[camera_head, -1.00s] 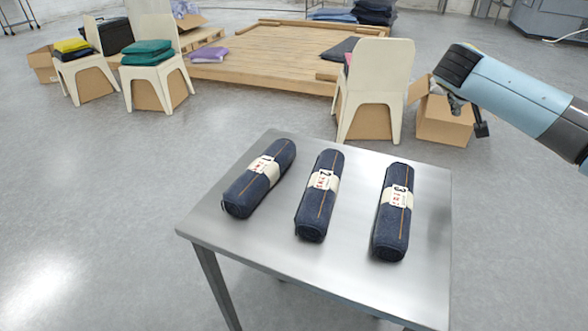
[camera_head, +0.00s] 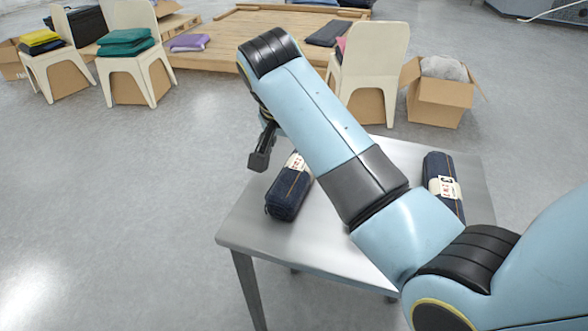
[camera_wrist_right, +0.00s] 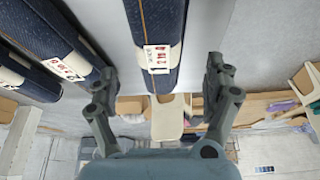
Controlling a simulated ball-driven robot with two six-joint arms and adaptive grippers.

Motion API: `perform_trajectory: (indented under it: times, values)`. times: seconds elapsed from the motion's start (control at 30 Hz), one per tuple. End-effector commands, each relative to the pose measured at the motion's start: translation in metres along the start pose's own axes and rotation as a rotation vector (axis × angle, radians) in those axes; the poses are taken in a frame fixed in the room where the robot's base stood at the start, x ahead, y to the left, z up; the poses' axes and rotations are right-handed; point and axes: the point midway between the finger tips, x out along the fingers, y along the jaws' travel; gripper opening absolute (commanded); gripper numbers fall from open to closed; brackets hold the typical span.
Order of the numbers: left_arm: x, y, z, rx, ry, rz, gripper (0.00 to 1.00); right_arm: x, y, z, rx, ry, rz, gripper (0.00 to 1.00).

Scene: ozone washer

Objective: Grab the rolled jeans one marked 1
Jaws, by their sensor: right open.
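The rolled jeans marked 1 (camera_head: 287,192) lie at the left of the metal table, dark blue with a pale label band, partly behind my right arm. In the right wrist view, this roll (camera_wrist_right: 155,20) runs between the two fingers of my right gripper (camera_wrist_right: 160,75), which are open and spread to either side of it; I cannot tell if they touch it. In the head view the right gripper (camera_head: 263,150) shows only partly, at the roll's upper left. The left gripper is out of view.
The roll marked 3 (camera_head: 443,185) lies at the table's right. My right arm hides the middle roll in the head view; two other rolls show at left in the wrist view. The metal table (camera_head: 235,232) has a bare front left corner. A chair (camera_head: 372,60) and cardboard box (camera_head: 440,100) stand behind.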

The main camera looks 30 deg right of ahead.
Motion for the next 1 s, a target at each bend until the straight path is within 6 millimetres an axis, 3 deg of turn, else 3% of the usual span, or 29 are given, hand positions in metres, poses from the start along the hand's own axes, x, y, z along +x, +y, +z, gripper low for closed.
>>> perform_trajectory:
  times: [0.2, 0.53, 0.87, 1.0]
  values:
    - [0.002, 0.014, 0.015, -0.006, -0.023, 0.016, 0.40, 0.026, 0.001, 0.000, -0.001, 0.001, 0.001, 0.85]
    - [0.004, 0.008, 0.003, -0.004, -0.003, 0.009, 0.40, 0.071, 0.004, 0.001, -0.002, 0.001, 0.002, 0.85]
    - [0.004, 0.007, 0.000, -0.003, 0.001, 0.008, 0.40, 0.079, 0.004, 0.001, -0.002, 0.001, -0.001, 0.85]
    - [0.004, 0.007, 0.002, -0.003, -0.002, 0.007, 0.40, 0.079, 0.004, 0.001, -0.002, 0.001, 0.000, 0.66]
